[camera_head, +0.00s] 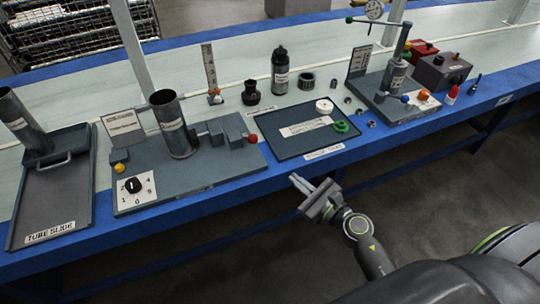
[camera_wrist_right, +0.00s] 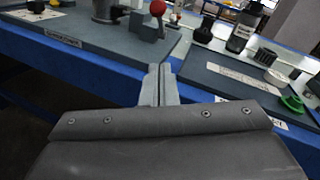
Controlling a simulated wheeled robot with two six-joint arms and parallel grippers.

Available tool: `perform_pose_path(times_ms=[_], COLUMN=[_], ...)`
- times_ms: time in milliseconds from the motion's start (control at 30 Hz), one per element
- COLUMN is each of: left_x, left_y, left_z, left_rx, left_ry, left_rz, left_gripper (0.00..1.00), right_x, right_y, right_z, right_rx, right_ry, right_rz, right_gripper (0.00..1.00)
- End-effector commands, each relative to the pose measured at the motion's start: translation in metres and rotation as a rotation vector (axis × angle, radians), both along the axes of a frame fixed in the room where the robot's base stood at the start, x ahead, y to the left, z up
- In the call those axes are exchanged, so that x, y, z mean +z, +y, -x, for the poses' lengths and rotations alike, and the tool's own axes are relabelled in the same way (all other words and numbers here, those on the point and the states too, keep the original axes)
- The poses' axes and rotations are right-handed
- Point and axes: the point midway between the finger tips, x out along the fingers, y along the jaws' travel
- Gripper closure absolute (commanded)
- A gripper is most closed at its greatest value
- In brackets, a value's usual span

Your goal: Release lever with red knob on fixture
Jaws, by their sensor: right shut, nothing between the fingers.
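The fixture (camera_head: 205,172) is a grey plate near the left middle of the bench, with an upright dark cylinder (camera_head: 170,125) and stepped grey blocks on it. The red knob (camera_head: 252,139) sits at the right end of these blocks. My left gripper is not in view.
A dark tray (camera_head: 285,149) with a white disc and a green ring lies right of the fixture. A tube slide tray (camera_head: 50,205) is at the far left. Another fixture (camera_head: 395,105) with a gauge stands at the right. The floor before the bench is open.

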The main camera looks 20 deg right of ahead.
Motion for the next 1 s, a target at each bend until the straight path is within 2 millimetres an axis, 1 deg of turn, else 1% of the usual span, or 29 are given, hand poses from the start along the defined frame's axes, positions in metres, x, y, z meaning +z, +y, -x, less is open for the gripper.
perform_pose_path(times_ms=[167,600,633,733,1000], left_x=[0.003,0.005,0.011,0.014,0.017], left_y=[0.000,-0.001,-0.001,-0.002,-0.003], left_z=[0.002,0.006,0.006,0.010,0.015], left_rx=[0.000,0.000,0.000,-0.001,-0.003], left_ry=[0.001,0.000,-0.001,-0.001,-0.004], left_rz=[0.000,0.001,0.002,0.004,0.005], left_gripper=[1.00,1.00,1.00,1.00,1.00], right_x=[0.001,-0.003,0.003,0.014,0.022], right_y=[0.006,0.034,0.036,0.042,0.050], right_z=[-0.016,-0.096,-0.099,-0.107,-0.118], right_rx=[0.000,-0.001,-0.001,0.000,-0.001], right_ry=[-0.002,-0.001,-0.001,-0.001,0.001], right_rz=[-0.004,-0.004,-0.004,-0.004,-0.004], right_gripper=[1.00,1.00,1.00,1.00,1.00])
